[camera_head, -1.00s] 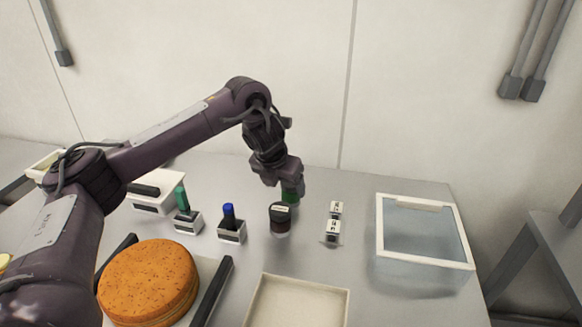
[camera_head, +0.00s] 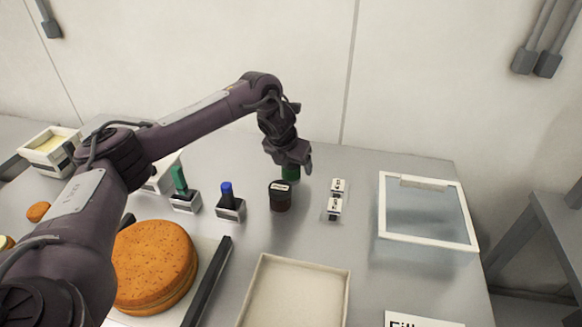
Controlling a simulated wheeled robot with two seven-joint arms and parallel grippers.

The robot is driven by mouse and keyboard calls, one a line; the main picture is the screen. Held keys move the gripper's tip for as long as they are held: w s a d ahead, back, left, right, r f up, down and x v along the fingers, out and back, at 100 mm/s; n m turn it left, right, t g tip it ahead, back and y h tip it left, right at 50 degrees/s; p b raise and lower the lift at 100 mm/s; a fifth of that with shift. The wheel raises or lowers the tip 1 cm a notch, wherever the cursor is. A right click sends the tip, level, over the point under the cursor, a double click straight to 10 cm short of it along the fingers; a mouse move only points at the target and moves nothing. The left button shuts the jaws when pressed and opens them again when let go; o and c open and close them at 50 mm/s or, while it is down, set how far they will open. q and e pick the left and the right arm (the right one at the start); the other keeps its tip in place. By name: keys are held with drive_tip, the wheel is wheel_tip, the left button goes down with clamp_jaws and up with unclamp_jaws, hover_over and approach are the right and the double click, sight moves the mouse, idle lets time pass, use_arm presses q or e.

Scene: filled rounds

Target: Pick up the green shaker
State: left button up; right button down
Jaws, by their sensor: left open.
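The left gripper is open and points down over the shaker. The fingers are small and dark, and I cannot tell whether they touch the shaker or straddle it. My right gripper does not show.
The dark jar (camera_head: 280,196) stands close in front. Blue-topped (camera_head: 227,190) and green-topped (camera_head: 179,180) items in holders stand left. A pale tray (camera_head: 253,300) and an orange cake (camera_head: 152,265) are nearer.

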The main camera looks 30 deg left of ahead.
use_arm(q)
drive_tip(key=shift+c, duration=0.4)
drive_tip(key=c, duration=1)
drive_tip(key=shift+c, duration=0.2)
drive_tip(key=shift+r, duration=0.2)
